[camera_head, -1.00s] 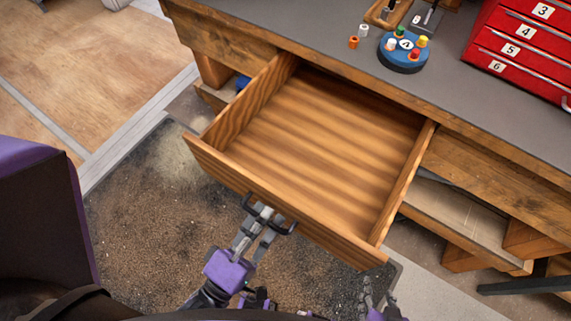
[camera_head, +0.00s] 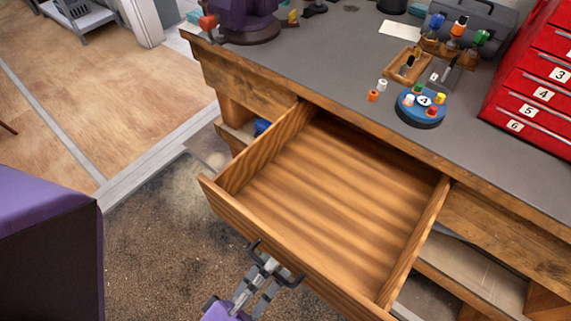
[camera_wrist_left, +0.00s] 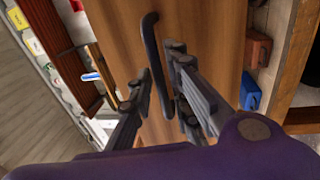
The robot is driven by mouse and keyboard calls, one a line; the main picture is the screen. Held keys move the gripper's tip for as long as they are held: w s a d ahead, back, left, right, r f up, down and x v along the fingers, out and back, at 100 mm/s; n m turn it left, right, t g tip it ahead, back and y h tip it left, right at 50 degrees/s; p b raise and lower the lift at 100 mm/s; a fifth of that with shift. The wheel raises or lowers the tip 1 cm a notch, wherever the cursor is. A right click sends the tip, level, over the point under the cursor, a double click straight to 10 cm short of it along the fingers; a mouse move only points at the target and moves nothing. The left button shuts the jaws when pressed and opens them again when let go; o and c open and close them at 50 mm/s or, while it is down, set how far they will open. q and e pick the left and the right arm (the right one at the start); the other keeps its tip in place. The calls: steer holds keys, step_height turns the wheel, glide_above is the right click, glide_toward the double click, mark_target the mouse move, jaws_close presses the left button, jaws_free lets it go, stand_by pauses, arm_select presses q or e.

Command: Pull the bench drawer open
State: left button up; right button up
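The wooden bench drawer (camera_head: 335,190) stands pulled far out of the bench and is empty inside. Its front panel (camera_head: 290,258) carries a dark bow-shaped handle (camera_head: 294,283), which also shows in the left wrist view (camera_wrist_left: 151,40). My left gripper (camera_head: 268,270) is at this handle, below the drawer front in the head view. In the left wrist view its two fingers (camera_wrist_left: 157,78) lie on either side of the handle bar, close against it. The exact contact is partly hidden by the fingers. My right gripper is not in view.
The grey bench top (camera_head: 340,62) holds a red drawer cabinet (camera_head: 535,85), a blue round holder (camera_head: 420,110) with coloured pieces, and a wooden tray (camera_head: 408,65). Open shelves lie under the bench. A purple-and-black block fills the lower left. Floor left of the drawer is clear.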

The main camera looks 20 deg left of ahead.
arm_select(q)
steer(key=v, duration=1.1)
steer(key=shift+s, duration=0.2)
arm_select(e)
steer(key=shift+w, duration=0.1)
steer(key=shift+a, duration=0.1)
